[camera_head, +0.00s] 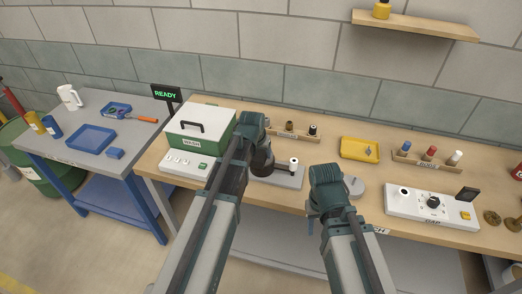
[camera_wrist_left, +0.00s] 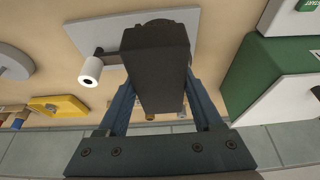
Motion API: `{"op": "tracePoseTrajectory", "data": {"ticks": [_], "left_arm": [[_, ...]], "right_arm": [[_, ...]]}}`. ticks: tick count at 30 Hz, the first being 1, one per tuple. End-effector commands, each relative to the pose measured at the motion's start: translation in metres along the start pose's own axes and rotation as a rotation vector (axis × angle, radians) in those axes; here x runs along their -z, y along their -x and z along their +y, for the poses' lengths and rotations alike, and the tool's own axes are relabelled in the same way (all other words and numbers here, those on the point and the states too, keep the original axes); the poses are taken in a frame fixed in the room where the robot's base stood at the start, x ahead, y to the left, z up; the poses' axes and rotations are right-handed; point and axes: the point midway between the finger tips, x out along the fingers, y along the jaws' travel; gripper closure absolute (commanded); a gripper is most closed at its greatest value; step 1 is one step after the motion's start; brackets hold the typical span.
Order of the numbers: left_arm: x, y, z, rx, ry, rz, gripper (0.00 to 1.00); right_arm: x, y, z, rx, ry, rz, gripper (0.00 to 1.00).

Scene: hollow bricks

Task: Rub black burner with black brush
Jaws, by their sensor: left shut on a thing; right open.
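My left gripper (camera_head: 258,145) is shut on a dark, blocky thing (camera_wrist_left: 155,65), which fills the space between its fingers in the left wrist view. It also shows as a dark body (camera_head: 262,162) in the head view. I cannot tell whether it is the black brush or the black burner. It is over or on a grey plate (camera_head: 288,181), whose contact with it is hidden. A white-topped roll (camera_head: 294,163) stands at the plate's right end, joined to a dark arm. My right gripper (camera_head: 330,180) is open at the table's front, with its fingertips mostly hidden.
A white and green box (camera_head: 200,125) stands left of my left arm. A wooden rack (camera_head: 296,134) with small rolls is behind. A yellow tray (camera_head: 358,150), a grey disc (camera_head: 355,187) and a dial panel (camera_head: 430,205) lie to the right. A blue-legged table (camera_head: 80,158) is at left.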

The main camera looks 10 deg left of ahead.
Motion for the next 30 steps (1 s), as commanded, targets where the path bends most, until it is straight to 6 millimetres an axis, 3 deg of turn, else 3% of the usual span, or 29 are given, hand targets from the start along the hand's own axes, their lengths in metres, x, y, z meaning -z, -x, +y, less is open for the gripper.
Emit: {"op": "tracePoseTrajectory", "data": {"ticks": [11, 24, 30], "left_arm": [[0.001, -0.004, -0.007, 0.002, -0.001, 0.000, 0.77], [0.033, -0.015, -0.006, 0.001, 0.000, 0.001, 0.77], [0.035, -0.015, -0.006, 0.000, 0.000, 0.001, 0.77]], "right_arm": [[0.000, -0.003, 0.000, 0.000, 0.000, 0.000, 0.50], [0.000, -0.001, 0.000, 0.000, 0.000, 0.000, 0.50], [0.000, -0.001, 0.000, 0.000, 0.000, 0.000, 0.50]]}}
